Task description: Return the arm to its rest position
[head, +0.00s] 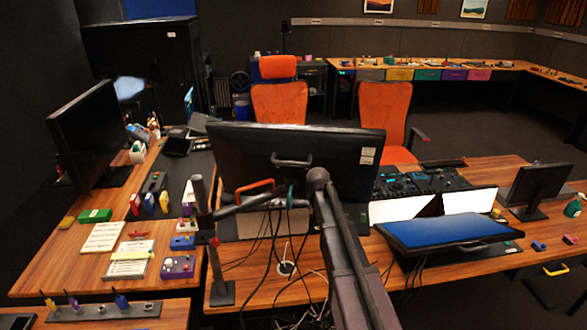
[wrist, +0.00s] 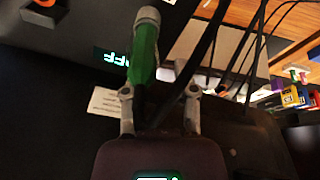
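My gripper (wrist: 160,92) shows in the wrist view with its two grey fingers spread apart and nothing clearly held between them. A green rod with a grey end (wrist: 145,50) stands close by the left finger; I cannot tell whether they touch. Dark cables cross the view between and beyond the fingers. In the head view my arm reaches forward from the bottom middle to behind the large black monitor (head: 225,150). There my gripper is mostly hidden by the arm's end.
Cables hang over the wooden desk below. A blue-screened panel (head: 440,232) and a control console (head: 415,182) lie to the right. Orange chairs (head: 384,115) stand beyond; open floor lies at the far right.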

